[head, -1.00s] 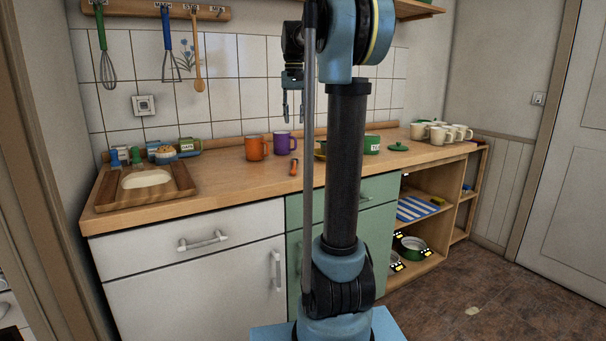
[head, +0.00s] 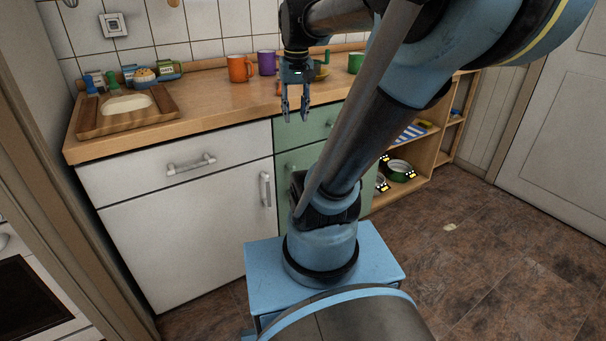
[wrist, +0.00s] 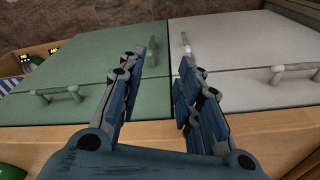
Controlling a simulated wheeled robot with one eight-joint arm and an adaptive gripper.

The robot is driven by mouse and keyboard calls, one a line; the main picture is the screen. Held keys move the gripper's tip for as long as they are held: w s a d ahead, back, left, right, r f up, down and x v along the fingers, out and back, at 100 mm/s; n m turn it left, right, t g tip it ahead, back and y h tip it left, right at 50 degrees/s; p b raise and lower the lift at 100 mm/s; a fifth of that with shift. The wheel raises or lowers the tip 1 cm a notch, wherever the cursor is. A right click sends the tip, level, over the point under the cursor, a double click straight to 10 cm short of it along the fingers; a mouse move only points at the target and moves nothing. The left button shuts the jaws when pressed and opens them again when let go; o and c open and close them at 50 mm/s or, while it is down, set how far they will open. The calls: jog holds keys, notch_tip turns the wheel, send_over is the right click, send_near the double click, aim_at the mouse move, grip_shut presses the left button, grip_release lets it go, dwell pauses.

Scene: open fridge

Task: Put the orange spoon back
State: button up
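A small orange object (head: 279,88) lies on the counter just left of my gripper in the head view, partly hidden by it. It is too small to tell for sure whether it is the orange spoon. My gripper (head: 295,112) points down by the counter's front edge, with its fingers apart and nothing between them. In the wrist view my gripper (wrist: 162,65) is also open and empty, in front of the green and white cabinet fronts. No orange object shows in the wrist view.
On the wooden counter (head: 205,108) stand an orange mug (head: 239,69), a purple mug (head: 267,62), small jars and a wooden board (head: 88,127). Green drawers (head: 300,128) and a white cabinet (head: 190,220) are below. Open shelves (head: 432,150) are at right.

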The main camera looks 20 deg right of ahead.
jog(key=s+f, duration=1.1)
jog(key=f, duration=0.4)
jog(key=shift+f+n+t, duration=0.2)
jog(key=shift+n+t, duration=0.2)
jog(key=shift+a, duration=0.1)
jog(key=shift+w+f, duration=0.2)
jog(key=shift+w, duration=0.3)
